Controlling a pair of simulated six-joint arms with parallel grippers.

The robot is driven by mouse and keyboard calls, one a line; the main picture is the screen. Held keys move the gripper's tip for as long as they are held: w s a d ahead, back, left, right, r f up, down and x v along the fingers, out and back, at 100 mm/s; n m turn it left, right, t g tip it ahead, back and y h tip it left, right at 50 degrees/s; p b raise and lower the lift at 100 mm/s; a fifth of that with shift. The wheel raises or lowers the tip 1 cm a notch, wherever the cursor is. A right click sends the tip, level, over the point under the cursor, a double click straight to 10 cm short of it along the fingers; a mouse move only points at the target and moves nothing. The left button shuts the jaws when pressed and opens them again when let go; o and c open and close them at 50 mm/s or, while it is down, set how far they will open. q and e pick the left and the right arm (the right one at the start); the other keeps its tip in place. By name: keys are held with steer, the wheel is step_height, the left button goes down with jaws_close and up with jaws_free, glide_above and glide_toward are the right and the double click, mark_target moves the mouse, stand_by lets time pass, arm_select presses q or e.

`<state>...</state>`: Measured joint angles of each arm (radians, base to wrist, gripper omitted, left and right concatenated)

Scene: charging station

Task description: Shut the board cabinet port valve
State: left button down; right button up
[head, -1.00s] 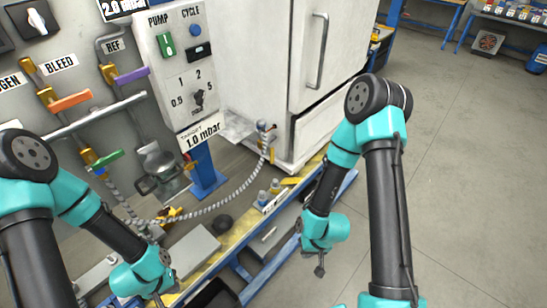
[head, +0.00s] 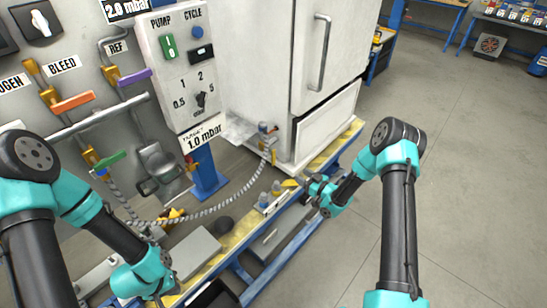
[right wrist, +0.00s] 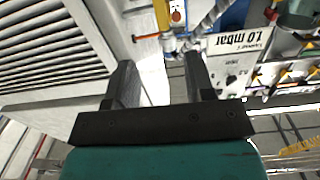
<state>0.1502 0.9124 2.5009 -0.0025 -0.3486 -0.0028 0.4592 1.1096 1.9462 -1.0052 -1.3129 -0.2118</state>
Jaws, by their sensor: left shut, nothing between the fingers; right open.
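A green-handled valve (head: 108,159) is low on the board, joined to a ribbed hose (head: 205,209). I see no readable label on it, so I cannot tell for sure that it is the board cabinet port valve. The hose runs to a fitting with a yellow part (head: 274,155) beside the white cabinet (head: 254,70). My left gripper (head: 160,299) is shut and empty at the bottom, well below the green handle. My right gripper (head: 308,184) is open near the bench edge, right of the fitting; the right wrist view shows empty jaws (right wrist: 160,80).
Orange (head: 72,102) and purple (head: 134,77) valve handles sit above the green one. Open floor lies at right.

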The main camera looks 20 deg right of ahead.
mark_target(274, 157)
steer(key=shift+w+d+r, duration=0.1)
steer(key=shift+r, duration=0.1)
steer(key=x, duration=1.7)
steer(key=shift+w+a+r, duration=0.1)
steer(key=shift+a+r, duration=0.05)
steer(key=shift+a, duration=0.1)
jaws_close()
